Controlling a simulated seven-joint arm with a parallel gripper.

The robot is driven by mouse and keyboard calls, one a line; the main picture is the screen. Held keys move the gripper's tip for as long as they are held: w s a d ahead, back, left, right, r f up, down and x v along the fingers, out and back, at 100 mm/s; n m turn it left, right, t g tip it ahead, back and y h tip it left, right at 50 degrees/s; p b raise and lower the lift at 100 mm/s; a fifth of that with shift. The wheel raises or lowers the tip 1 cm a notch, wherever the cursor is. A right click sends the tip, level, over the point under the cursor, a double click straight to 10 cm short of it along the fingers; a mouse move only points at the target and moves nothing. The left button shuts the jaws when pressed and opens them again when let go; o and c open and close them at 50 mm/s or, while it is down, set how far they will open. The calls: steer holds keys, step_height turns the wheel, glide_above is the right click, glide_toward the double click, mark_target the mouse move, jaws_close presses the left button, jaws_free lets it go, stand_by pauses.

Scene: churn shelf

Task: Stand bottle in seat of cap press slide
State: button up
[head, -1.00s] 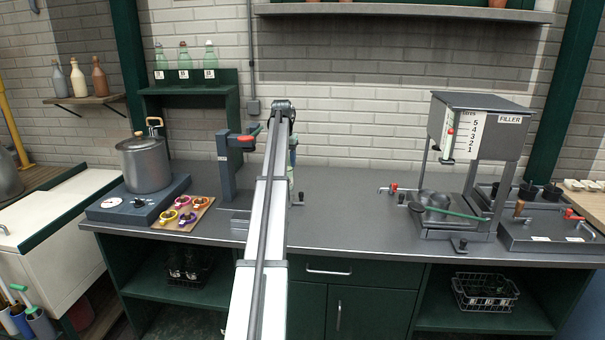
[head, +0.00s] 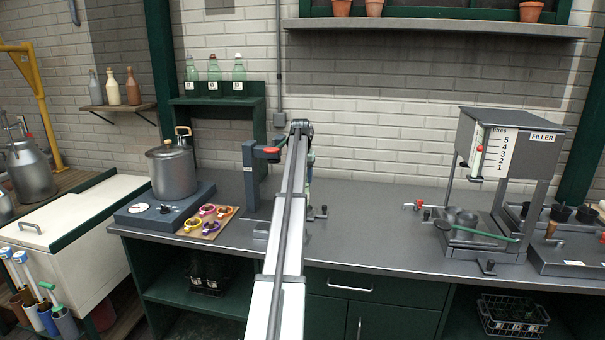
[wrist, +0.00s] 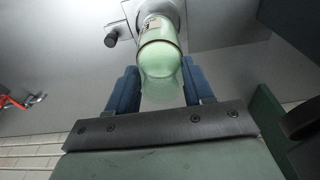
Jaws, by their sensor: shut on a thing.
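My gripper (wrist: 159,68) is shut on a pale green glass bottle (wrist: 160,50), with a blue finger on each side of it in the wrist view. The bottle's far end meets or overlaps a grey metal piece with a dark knob (wrist: 111,40), apparently the slide; I cannot tell whether it rests in the seat. In the head view my arm hides most of the gripper and bottle; a green sliver of the bottle (head: 309,170) shows beside it. The cap press (head: 251,180), a dark blue-grey column with a red-tipped lever (head: 270,150), stands just left of my arm.
A pot (head: 172,172) on a heater and a board of colored rings (head: 208,221) lie left of the press. Green bottles (head: 214,75) stand on a small shelf behind. The filler (head: 500,145) stands at the right; the counter (head: 365,210) between is mostly clear.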

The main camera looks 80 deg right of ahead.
steer(key=shift+f, duration=0.2)
stand_by(0.7)
steer(key=shift+f, duration=0.6)
steer(key=shift+f, duration=0.65)
stand_by(0.7)
steer(key=o, duration=1.4)
steer(key=shift+c, duration=0.2)
